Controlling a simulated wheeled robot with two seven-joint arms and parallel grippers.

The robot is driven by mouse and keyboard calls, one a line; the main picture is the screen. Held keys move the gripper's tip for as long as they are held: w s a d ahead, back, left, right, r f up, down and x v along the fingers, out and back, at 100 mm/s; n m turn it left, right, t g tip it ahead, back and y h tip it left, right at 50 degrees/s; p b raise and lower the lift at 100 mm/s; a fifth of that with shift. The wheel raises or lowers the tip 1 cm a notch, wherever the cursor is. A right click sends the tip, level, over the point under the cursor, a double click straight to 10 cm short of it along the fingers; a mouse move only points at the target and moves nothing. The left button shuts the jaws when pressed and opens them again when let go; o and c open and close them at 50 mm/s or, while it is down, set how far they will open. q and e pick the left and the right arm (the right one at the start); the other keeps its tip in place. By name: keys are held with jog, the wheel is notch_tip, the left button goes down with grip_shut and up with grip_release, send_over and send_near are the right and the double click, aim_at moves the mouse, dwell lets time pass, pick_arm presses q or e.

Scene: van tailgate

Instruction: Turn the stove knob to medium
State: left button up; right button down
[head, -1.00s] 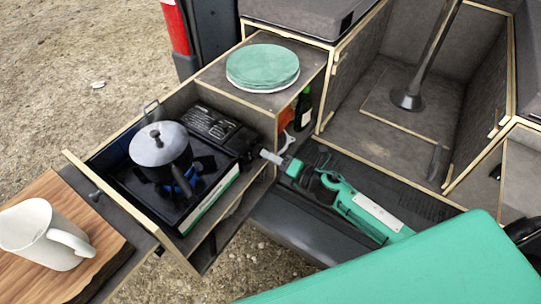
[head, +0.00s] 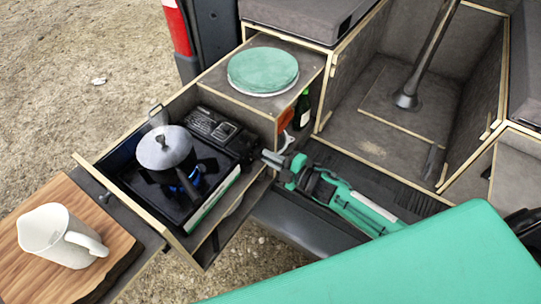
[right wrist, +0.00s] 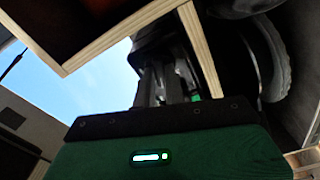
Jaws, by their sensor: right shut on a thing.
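The black stove (head: 220,137) sits in the pulled-out drawer, with a grey lidded pot (head: 164,147) standing on its burner. Blue shows under and beside the pot, like a flame. My right gripper (head: 266,157) reaches in from the right to the stove's right end. It is shut on the stove knob, which its fingers hide, so the knob's setting cannot be read. In the right wrist view the dark fingers (right wrist: 170,85) point up between wooden edges, and the knob cannot be made out. My left gripper is not in view.
Green plates (head: 262,70) lie on the cabinet top beside the stove. A dark green bottle (head: 303,108) stands in the cabinet opening near my right gripper. The drawer's wooden rim runs close by.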

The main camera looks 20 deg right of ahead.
jog(key=shift+m, duration=0.5)
jog(key=c, duration=1.5)
grip_release()
jog(key=shift+o, duration=0.2)
jog(key=b+v, duration=0.2)
jog(key=v, duration=1.2)
jog(key=shift+b, duration=0.35)
jog(key=shift+w+m, duration=0.15)
jog(key=shift+m, duration=0.15)
